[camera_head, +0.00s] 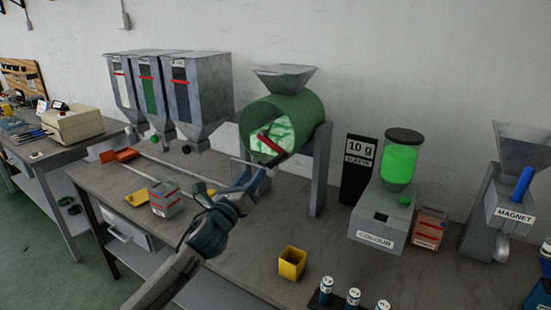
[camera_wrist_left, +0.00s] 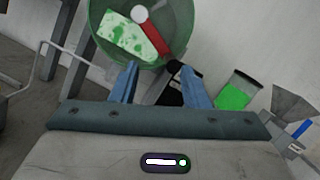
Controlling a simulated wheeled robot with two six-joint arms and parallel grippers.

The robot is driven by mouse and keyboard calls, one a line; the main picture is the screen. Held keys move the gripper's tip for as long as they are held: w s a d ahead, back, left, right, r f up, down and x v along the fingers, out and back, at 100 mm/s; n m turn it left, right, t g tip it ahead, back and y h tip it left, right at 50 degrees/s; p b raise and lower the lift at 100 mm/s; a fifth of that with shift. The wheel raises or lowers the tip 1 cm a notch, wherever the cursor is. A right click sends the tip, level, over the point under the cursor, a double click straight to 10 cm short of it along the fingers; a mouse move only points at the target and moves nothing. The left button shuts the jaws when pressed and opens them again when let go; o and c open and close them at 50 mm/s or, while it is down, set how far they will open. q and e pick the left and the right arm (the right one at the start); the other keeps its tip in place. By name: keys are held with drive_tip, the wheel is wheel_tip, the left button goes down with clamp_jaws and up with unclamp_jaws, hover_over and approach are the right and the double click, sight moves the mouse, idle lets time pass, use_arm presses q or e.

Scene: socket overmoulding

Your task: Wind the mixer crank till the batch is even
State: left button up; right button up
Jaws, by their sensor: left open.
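The mixer is a green drum (camera_head: 312,108) on a grey stand, with a metal hopper on top. Its open face shows a pale batch with uneven green patches, also visible in the left wrist view (camera_wrist_left: 118,38). A red crank arm (camera_head: 270,144) crosses the drum's front; in the left wrist view the red arm (camera_wrist_left: 158,32) carries a round pale knob (camera_wrist_left: 139,13). My left gripper (camera_head: 250,180) is below and in front of the drum, its blue fingers apart. In the left wrist view the fingers (camera_wrist_left: 159,70) are empty, with the crank beyond them. My right gripper is not visible.
Three grey hoppers (camera_head: 195,95) stand left of the mixer. A black 10 g display (camera_head: 358,165), a colour doser (camera_head: 383,215) and a magnet hopper (camera_head: 490,220) stand to the right. A yellow cup (camera_head: 292,263) and small bottles (camera_head: 353,298) are at the front. A labelled box (camera_head: 165,200) sits left of my arm.

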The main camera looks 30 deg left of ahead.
sight(279, 154)
use_arm(q)
drive_tip(key=w+m+p, duration=0.1)
drive_tip(key=w, duration=0.1)
drive_tip(key=w+d+m+t+p, duration=0.1)
drive_tip(key=w+p, duration=0.1)
drive_tip(key=w, duration=0.1)
drive_tip(key=w+d+r+m+p, duration=0.1)
drive_tip(key=w, duration=0.2)
drive_tip(key=shift+w+m+t+h+p, duration=0.15)
drive_tip(key=shift+m+t+h+p, duration=0.15)
drive_tip(key=shift+m+p, duration=0.1)
drive_tip(key=shift+w+r, duration=0.2)
drive_tip(key=shift+w, duration=0.45)
drive_tip(key=shift+c, duration=0.3)
clamp_jaws()
